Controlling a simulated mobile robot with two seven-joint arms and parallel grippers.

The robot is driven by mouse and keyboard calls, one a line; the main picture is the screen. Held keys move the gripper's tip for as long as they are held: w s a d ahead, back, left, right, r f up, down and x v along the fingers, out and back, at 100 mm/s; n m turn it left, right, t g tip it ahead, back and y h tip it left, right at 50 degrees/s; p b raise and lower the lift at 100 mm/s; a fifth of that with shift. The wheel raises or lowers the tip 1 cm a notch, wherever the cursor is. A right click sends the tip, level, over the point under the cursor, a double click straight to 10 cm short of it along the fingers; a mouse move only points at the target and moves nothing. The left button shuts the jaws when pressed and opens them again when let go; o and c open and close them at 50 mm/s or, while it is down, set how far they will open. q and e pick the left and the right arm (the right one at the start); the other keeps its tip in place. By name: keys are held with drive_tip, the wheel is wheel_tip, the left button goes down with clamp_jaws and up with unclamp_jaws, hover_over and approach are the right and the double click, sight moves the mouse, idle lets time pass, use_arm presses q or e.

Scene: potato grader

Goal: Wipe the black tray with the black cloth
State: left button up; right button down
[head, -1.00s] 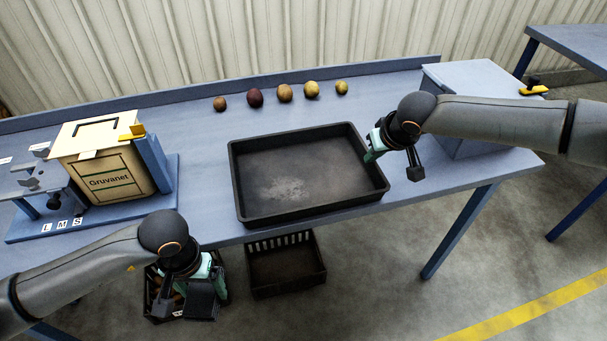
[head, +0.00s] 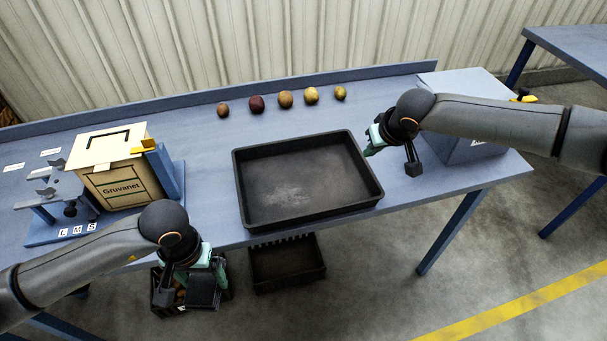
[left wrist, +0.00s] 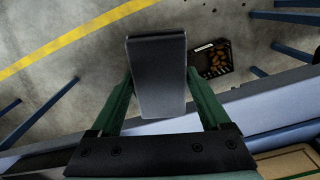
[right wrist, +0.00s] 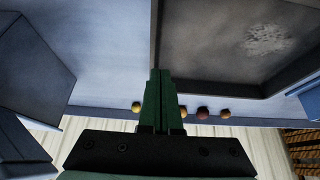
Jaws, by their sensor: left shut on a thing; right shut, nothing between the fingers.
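The black tray (head: 310,212) lies on the blue table, with a pale dusty patch (head: 285,195) on its floor. It also shows in the right wrist view (right wrist: 200,75), patch included. My left gripper (head: 205,272) is shut on the black cloth (head: 203,293), in front of the table's front edge and left of the tray. The cloth looks like a dark folded block between the fingers in the left wrist view (left wrist: 158,78). My right gripper (head: 372,143) is shut and empty, close to the tray's right rim. Its fingers are together in the right wrist view (right wrist: 160,95); contact with the rim is unclear.
Several potatoes (head: 285,99) stand in a row behind the tray. A wooden box (head: 118,185) marked Gruvanet stands at the left, a grey-blue box (head: 462,145) at the right. Below the front edge are an empty black crate (head: 290,277) and one holding potatoes (left wrist: 222,62).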

use_arm(q)
drive_tip(key=shift+r+p, duration=0.45)
drive_tip(key=shift+r, duration=0.3)
